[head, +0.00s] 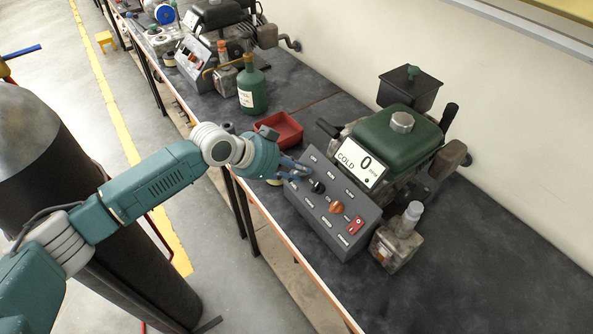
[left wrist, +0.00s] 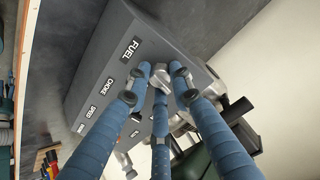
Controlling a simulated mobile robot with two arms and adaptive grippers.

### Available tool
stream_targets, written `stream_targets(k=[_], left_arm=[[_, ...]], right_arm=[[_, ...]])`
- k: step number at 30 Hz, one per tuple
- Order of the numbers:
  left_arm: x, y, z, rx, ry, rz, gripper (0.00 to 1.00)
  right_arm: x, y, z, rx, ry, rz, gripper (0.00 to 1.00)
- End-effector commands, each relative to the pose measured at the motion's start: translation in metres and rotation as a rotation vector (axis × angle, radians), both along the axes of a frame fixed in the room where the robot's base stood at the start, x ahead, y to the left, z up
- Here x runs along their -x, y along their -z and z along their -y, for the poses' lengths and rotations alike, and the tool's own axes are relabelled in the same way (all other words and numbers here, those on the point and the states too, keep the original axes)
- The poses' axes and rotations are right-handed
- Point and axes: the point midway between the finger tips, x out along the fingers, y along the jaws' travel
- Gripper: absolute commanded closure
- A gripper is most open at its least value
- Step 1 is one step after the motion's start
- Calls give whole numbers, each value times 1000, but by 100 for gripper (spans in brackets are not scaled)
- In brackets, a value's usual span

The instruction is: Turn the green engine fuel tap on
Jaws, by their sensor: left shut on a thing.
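The green engine (head: 395,138) stands on the bench with a grey control panel (head: 322,212) in front of it. The panel carries a black knob, an orange knob and a red switch, and a display reading COLD 0. My left gripper (head: 297,172) is at the panel's far left end. In the left wrist view its blue fingers (left wrist: 157,80) are closed around a small grey fuel tap (left wrist: 161,70) beside the FUEL label (left wrist: 130,49). The fingers hide most of the tap, and its angle is hard to tell. My right gripper is not in view.
A red tray (head: 283,130) and a green bottle (head: 252,88) stand further along the bench. A small carburettor-like part (head: 397,240) sits right of the panel. A second engine (head: 215,18) with its panel is at the back. The near right bench is clear.

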Motion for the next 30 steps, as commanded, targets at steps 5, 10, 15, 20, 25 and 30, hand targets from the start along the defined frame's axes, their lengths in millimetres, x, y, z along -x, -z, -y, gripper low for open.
stream_targets(k=[5,10,15,20,25,30], left_arm=[[-1,2,0,-64,108,89,100],[-1,2,0,-133,223,181,100],[-1,1,0,-199,338,274,100],[-1,0,0,-264,445,362,100],[-1,0,0,-330,559,453,100],[-1,-1,1,-397,673,546,100]], right_arm=[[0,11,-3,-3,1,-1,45],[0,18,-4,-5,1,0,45],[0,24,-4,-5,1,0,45],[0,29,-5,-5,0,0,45],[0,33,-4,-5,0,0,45],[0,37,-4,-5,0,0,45]])
